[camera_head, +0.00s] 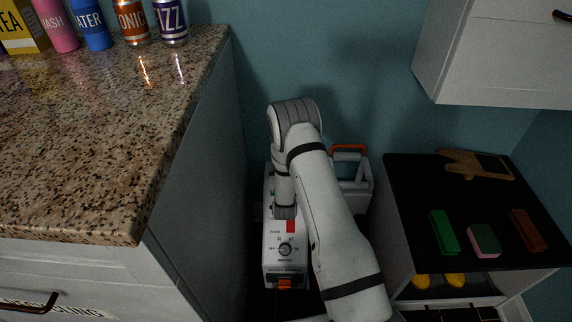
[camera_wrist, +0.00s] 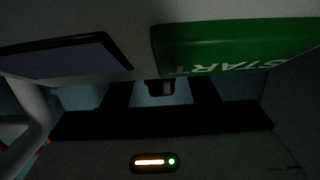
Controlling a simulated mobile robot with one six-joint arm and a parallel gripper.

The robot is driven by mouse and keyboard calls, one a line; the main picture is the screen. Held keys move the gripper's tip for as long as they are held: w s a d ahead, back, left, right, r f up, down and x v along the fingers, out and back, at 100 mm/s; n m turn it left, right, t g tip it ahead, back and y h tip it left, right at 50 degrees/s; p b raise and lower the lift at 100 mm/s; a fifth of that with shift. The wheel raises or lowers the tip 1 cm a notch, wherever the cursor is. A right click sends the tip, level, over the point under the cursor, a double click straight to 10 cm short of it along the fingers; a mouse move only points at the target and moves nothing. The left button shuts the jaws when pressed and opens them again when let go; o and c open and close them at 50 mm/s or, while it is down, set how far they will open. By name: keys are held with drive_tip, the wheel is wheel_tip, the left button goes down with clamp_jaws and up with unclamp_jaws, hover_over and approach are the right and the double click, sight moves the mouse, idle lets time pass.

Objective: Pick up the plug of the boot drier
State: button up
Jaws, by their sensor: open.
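A white box with a dial (camera_head: 283,258) and red and orange parts stands low in the gap right of the counter, partly behind my arm; it looks like the boot drier. My gripper cannot be made out in the head view, where my arm bends down over this box. In the wrist view my gripper (camera_wrist: 162,93) shows as two dark fingers, open and apart. A small dark piece (camera_wrist: 160,87) shows between them; I cannot tell if it is the plug. A green START label (camera_wrist: 235,48) and a dark panel (camera_wrist: 65,58) are close above.
A granite counter (camera_head: 100,130) with cans and bottles stands at left. A grey caddy (camera_head: 357,190) with an orange handle is behind my arm. A black-topped unit (camera_head: 415,185) with sponges and brushes stands at right. A white cupboard (camera_head: 495,60) overhangs. The gap is narrow.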

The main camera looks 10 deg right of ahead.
drive_tip(key=shift+w, duration=0.2)
clamp_jaws()
idle(0.5)
drive_tip(key=shift+s+r+p, duration=0.2)
drive_tip(key=shift+r+p, duration=0.35)
drive_tip(key=shift+r, duration=0.05)
drive_tip(key=r, duration=0.2)
drive_tip(key=r+p, duration=0.1)
drive_tip(key=r, duration=0.1)
drive_tip(key=r+p, duration=0.1)
drive_tip(key=r, duration=0.1)
drive_tip(key=shift+s+a, duration=0.1)
drive_tip(key=shift+s, duration=0.15)
drive_tip(key=f+p+v, duration=0.2)
drive_tip(key=f+v, duration=0.1)
drive_tip(key=v, duration=1.6)
drive_tip(key=shift+s, duration=0.25)
drive_tip(key=shift+f, duration=0.1)
